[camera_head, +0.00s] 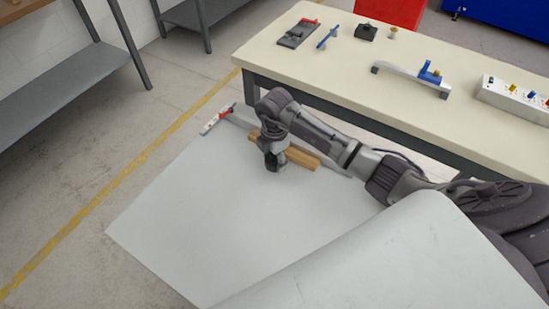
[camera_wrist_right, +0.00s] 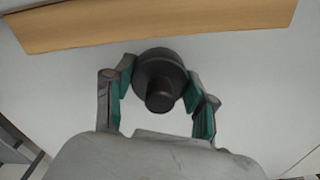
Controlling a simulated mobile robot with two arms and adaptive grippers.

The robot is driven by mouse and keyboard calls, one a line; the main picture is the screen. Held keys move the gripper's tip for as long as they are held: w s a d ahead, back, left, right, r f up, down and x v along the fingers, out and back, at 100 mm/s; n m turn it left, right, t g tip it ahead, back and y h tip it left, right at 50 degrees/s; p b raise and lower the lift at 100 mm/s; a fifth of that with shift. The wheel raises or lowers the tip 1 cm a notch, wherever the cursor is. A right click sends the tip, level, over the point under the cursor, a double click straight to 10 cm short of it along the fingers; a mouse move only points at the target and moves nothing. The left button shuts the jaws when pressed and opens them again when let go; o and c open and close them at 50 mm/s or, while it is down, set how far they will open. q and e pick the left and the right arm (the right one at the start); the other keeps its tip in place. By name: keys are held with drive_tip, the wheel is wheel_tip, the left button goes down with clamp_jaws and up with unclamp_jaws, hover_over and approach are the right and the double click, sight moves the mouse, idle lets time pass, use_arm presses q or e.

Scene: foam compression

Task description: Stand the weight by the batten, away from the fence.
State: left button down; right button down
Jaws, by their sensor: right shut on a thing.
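The weight (camera_wrist_right: 157,68) is a dark round piece with a knob on top, in the right wrist view. My right gripper (camera_wrist_right: 158,88) is shut on it, with green-lined fingers on both sides. In the head view the right gripper (camera_head: 275,160) points down at the near side of the batten. The batten (camera_head: 300,158) is a wooden bar, also across the top of the right wrist view (camera_wrist_right: 150,28); a gap shows between it and the weight. A grey straight bar, apparently the fence (camera_head: 332,164), runs behind the batten. Whether the weight touches the surface is unclear. My left gripper is out of view.
The pale work surface (camera_head: 200,215) is clear on the near side of the batten. A cream table (camera_head: 290,60) behind holds several small tools and a switch box (camera_head: 515,97).

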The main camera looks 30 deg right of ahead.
drive_tip(key=shift+c, duration=1.8)
unclamp_jaws()
drive_tip(key=shift+f, duration=0.1)
wheel_tip(320, 180, up, 12)
drive_tip(key=shift+r+b, duration=0.2)
drive_tip(key=shift+b, duration=0.15)
drive_tip(key=shift+s+f, duration=0.1)
drive_tip(key=shift+f, duration=0.05)
